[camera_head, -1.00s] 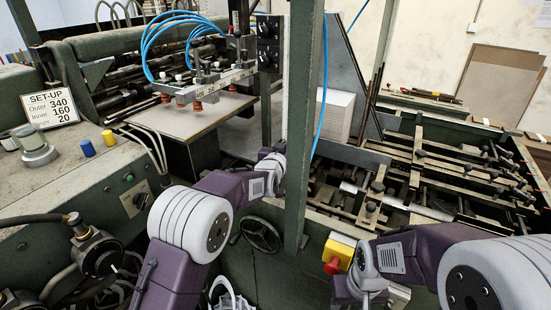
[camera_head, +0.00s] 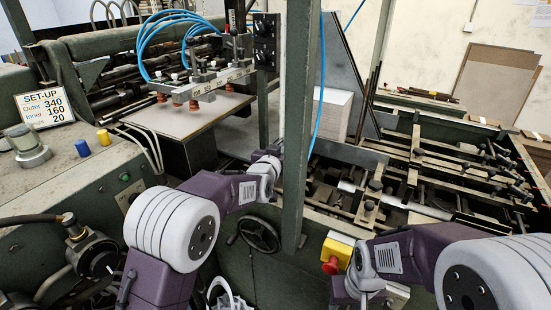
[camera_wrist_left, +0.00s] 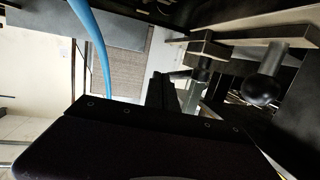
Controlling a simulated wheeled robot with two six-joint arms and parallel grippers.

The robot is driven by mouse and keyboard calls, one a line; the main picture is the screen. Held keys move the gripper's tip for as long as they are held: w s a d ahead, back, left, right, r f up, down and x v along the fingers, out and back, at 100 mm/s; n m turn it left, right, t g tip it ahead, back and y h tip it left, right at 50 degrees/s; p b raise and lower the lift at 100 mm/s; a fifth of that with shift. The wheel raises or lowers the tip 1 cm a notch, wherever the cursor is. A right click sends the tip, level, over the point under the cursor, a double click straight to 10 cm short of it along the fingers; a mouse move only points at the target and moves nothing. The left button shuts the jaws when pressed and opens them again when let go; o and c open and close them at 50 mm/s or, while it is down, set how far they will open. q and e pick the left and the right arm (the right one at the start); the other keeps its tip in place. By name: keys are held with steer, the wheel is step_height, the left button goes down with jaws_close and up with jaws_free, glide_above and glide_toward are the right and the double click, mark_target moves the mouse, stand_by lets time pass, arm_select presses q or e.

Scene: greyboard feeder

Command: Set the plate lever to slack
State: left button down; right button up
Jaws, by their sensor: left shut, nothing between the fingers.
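A lever with a black ball knob (camera_wrist_left: 262,90) on a grey rod shows at the right of the left wrist view; I cannot tell its setting, and I cannot pick it out in the head view. My left gripper (camera_wrist_left: 163,92) is shut and empty, its dark fingers left of the knob and apart from it in the picture. In the head view my left wrist reaches to the green post and the fingers cannot be made out. My right arm is at the lower right, its fingers out of frame.
A green upright post (camera_head: 299,130) stands close by my left wrist. A blue hose (camera_wrist_left: 95,40) crosses the left wrist view. A handwheel (camera_head: 260,235) and a red stop button on a yellow box (camera_head: 337,252) are on the machine front. Suction cups hang over a board at the back.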

arm_select(q)
steer(key=v, duration=0.6)
steer(key=shift+b, duration=0.3)
